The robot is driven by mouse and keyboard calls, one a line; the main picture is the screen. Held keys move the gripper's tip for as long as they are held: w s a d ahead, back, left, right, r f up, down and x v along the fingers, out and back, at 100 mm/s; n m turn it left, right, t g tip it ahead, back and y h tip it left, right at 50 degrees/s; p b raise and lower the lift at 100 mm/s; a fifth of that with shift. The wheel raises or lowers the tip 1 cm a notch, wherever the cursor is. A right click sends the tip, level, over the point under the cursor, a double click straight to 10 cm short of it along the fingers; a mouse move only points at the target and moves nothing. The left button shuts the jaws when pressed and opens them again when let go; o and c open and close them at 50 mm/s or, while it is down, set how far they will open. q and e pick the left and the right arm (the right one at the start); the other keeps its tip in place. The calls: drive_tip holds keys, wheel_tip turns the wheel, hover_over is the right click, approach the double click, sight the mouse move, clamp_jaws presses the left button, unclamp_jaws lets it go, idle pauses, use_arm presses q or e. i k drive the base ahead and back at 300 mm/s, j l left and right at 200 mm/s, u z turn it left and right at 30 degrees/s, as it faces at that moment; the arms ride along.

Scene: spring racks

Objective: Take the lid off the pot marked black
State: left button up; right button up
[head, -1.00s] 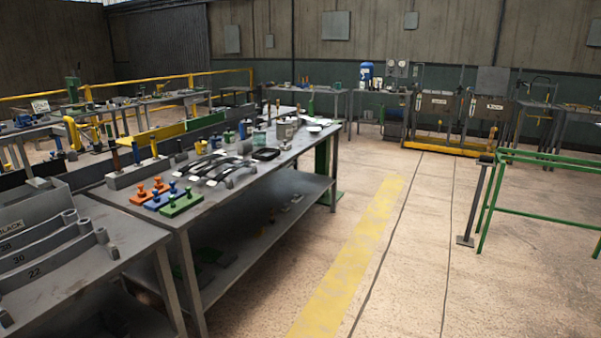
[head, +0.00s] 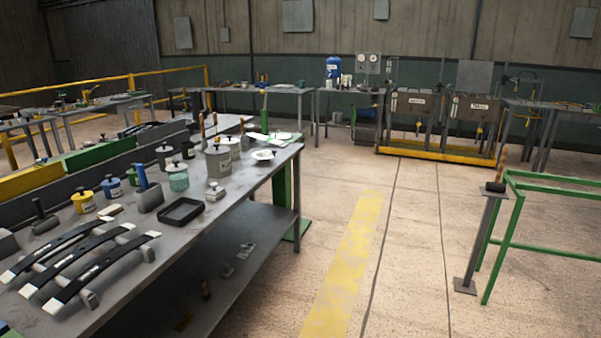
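Several lidded pots stand toward the far end of the workbench (head: 245,200) on the left. I see a yellow pot (head: 83,204), a blue pot (head: 112,189), a teal pot (head: 179,180), a larger grey pot (head: 217,165) and a dark grey pot (head: 165,158) farther back. The labels are too small to read, so I cannot tell which pot is marked black. Neither of my grippers is in view.
Dark leaf springs (head: 90,265) lie on the bench's near part, with a black tray (head: 180,212) beyond them. Open floor with a yellow stripe (head: 345,265) runs along the bench's right. A green frame (head: 508,235) and a grey post (head: 480,240) stand at right.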

sight(217, 149)
drive_tip(key=i+l+u, duration=0.1)
drive_tip(key=i+u, duration=0.25)
drive_tip(key=i, duration=0.2)
drive_tip(key=i+l+u, duration=0.3)
drive_tip(key=i, duration=0.25)
drive_tip(key=i+l+u, duration=0.35)
drive_tip(key=i, duration=0.2)
